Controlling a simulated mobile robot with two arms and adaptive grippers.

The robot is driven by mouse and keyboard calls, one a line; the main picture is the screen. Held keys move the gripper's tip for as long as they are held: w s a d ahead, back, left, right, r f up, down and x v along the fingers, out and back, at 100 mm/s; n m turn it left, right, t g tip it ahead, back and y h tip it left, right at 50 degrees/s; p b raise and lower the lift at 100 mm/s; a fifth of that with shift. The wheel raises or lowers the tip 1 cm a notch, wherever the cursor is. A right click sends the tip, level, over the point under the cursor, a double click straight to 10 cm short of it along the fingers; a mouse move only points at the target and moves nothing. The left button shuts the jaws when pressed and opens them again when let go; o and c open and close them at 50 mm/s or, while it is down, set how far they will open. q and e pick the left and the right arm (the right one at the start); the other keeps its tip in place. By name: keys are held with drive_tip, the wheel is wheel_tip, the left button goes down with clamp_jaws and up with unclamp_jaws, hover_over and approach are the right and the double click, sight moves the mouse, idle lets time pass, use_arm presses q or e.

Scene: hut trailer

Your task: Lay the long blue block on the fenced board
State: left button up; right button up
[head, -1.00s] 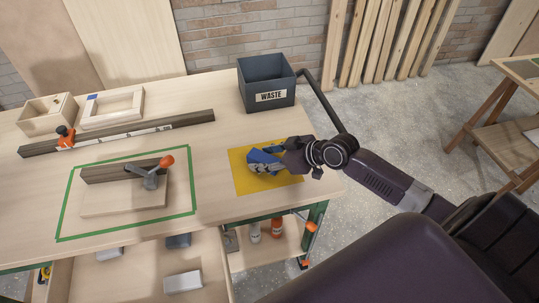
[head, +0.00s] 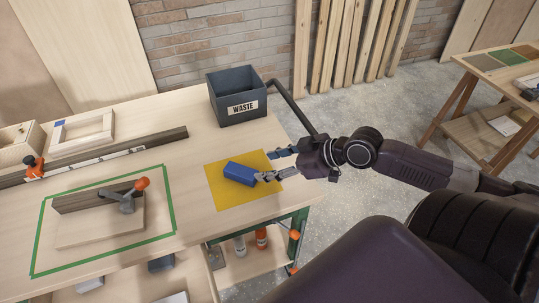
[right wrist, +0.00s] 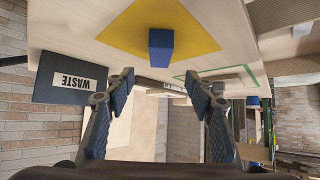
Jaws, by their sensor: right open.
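The long blue block (head: 240,174) lies on the yellow mat (head: 224,199). My right gripper (head: 266,166) is open and empty at the block's right end, with its fingers pointing toward it. In the right wrist view the block (right wrist: 160,48) shows ahead, beyond the gap between the spread fingertips (right wrist: 158,80). The fenced board (head: 90,229) lies inside the green tape outline at the left of the bench. A dark fence strip (head: 82,200) runs along its back, with an orange-handled clamp (head: 124,200) on it. My left gripper is out of view.
A dark waste bin (head: 237,100) stands behind the mat. A long dark strip (head: 150,143), a wooden frame (head: 83,132) and a wooden box (head: 17,143) lie at the back left. Bare bench separates mat and taped area. An open drawer is below the front edge.

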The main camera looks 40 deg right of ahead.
sight(243, 171)
drive_tip(key=shift+w+d+f+p, duration=0.35)
drive_tip(key=shift+w+d+p, duration=0.1)
drive_tip(key=shift+p, duration=0.2)
drive_tip(key=shift+w+a+f+p, duration=0.25)
drive_tip(key=shift+a+f+p, duration=0.05)
drive_tip(key=shift+a+f, duration=0.25)
drive_tip(key=shift+w+a+f+p, duration=0.25)
drive_tip(key=shift+a+f+p, duration=0.05)
drive_tip(key=shift+a+f, duration=0.2)
drive_tip(key=shift+w+a+f, duration=0.2)
drive_tip(key=shift+a+f, duration=0.15)
drive_tip(key=shift+a, duration=0.15)
drive_tip(key=x, duration=0.2)
drive_tip(key=p+x, duration=0.1)
drive_tip(key=x, duration=0.1)
drive_tip(key=w+p+x, duration=0.1)
drive_tip(key=x, duration=0.1)
drive_tip(key=shift+w+r, duration=0.15)
drive_tip(key=shift+r, duration=0.05)
drive_tip(key=shift+w+a+f, duration=0.15)
drive_tip(key=shift+w+f, duration=0.15)
drive_tip(key=shift+f, duration=0.1)
drive_tip(key=shift+c, duration=0.7)
